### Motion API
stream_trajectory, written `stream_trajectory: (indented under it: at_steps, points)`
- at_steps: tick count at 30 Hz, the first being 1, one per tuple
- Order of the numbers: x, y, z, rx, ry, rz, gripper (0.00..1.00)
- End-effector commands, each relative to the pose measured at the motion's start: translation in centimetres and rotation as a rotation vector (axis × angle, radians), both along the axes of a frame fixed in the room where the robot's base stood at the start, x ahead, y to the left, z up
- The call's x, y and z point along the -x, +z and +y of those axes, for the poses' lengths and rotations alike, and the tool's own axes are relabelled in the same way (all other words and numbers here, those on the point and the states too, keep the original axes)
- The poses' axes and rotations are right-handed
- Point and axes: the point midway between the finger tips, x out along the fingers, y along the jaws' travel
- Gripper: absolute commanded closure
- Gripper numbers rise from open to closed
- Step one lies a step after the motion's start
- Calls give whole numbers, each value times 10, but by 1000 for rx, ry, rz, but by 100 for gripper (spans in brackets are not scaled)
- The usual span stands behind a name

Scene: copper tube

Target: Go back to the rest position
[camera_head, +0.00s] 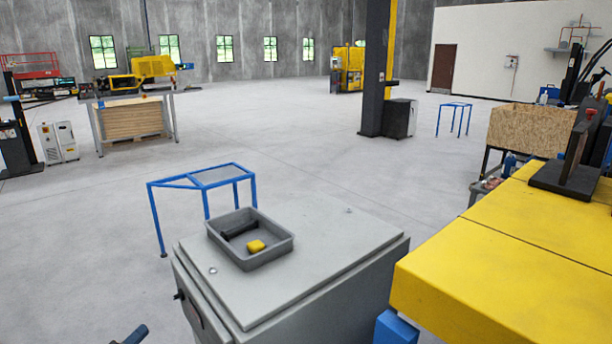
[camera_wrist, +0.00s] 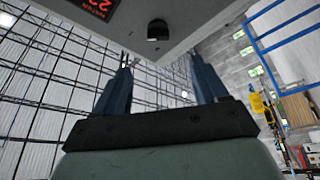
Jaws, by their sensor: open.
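My gripper (camera_wrist: 160,72) shows in the wrist view. Its two dark blue fingers stand apart on a black crossbar, with nothing between them. In the head view my gripper cannot be made out for certain; a dark blue piece (camera_head: 135,335) shows at the bottom left edge. No copper tube can be made out.
A grey cabinet (camera_head: 325,245) stands at the front, bearing a grey tray (camera_head: 270,262) with a black tool (camera_head: 238,231) and a yellow block (camera_head: 256,246). A yellow bench (camera_head: 500,270) is at the right. A blue frame (camera_head: 195,180) stands behind the cabinet. Open floor lies left.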

Motion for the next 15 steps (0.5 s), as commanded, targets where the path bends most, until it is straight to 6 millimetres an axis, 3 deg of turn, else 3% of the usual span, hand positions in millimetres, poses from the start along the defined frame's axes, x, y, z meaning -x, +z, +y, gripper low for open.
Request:
stream_trajectory:
  at_steps: [8, 15]
  points:
    - [-7, -24, 2, 153, -21, 219, 28]
    - [0, -63, -16, 227, -17, 508, 28]
